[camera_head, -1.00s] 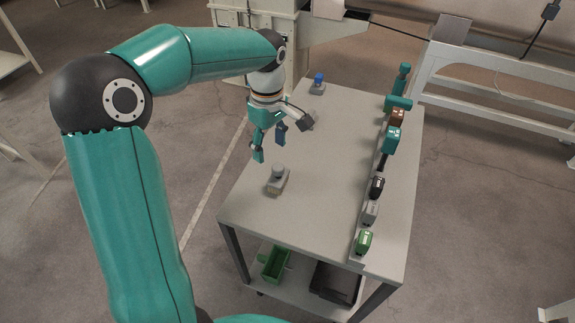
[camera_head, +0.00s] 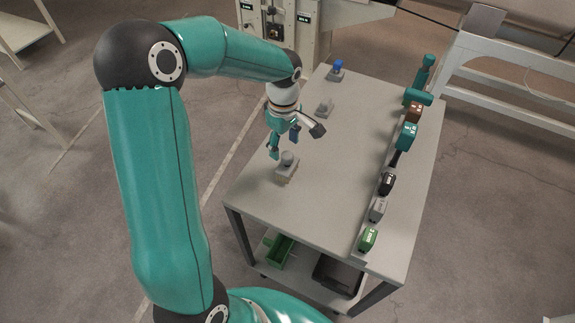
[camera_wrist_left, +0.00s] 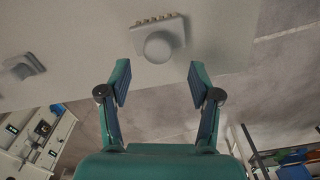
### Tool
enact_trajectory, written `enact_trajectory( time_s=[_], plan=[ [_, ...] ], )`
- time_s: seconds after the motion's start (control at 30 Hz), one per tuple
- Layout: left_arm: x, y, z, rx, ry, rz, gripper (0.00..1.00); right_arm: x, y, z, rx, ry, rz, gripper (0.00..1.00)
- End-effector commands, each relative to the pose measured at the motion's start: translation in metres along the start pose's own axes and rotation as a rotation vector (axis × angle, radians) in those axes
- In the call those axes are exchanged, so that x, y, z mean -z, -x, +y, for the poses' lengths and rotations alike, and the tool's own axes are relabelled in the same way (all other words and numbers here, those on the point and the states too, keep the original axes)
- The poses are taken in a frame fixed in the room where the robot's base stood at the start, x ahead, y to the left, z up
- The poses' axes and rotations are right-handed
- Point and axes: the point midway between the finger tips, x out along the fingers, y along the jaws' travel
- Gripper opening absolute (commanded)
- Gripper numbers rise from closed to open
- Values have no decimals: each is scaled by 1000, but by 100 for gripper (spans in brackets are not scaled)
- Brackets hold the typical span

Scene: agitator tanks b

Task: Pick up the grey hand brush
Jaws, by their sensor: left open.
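The grey hand brush (camera_head: 286,170) lies on the near left part of the table top, a block with a round knob on top. In the left wrist view the brush (camera_wrist_left: 160,42) shows its knob and a row of tan bristles along its far side. It sits beyond the fingertips, centred between them. My left gripper (camera_head: 284,145) is open and empty, pointing down just above and behind the brush in the head view. Its two fingers are spread apart in the wrist view (camera_wrist_left: 160,84). My right gripper is not in view.
On the table (camera_head: 335,185) are another grey item (camera_head: 325,107) and a blue-topped item (camera_head: 337,71). A row of tools, including a green one (camera_head: 368,239), lines the right edge. A green bin (camera_head: 279,251) and a dark tray (camera_head: 338,275) are on the lower shelf. The table's middle is clear.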

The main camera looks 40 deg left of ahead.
Motion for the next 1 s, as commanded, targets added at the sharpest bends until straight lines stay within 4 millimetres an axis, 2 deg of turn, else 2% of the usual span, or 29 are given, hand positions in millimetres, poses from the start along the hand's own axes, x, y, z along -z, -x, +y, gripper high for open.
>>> enact_trajectory(
  time_s=[0.17,0.4,0.7,0.77,1.0],
  plan=[
    [-4,-14,1,4,-2,-1,63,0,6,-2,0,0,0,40],
    [-7,-47,2,4,0,-2,63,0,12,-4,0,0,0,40],
    [-7,-52,3,0,0,-1,63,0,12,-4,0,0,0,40],
    [-7,-52,3,0,0,-1,55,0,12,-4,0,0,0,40],
    [-7,-52,3,0,0,-1,15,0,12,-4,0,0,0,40]
  ],
)
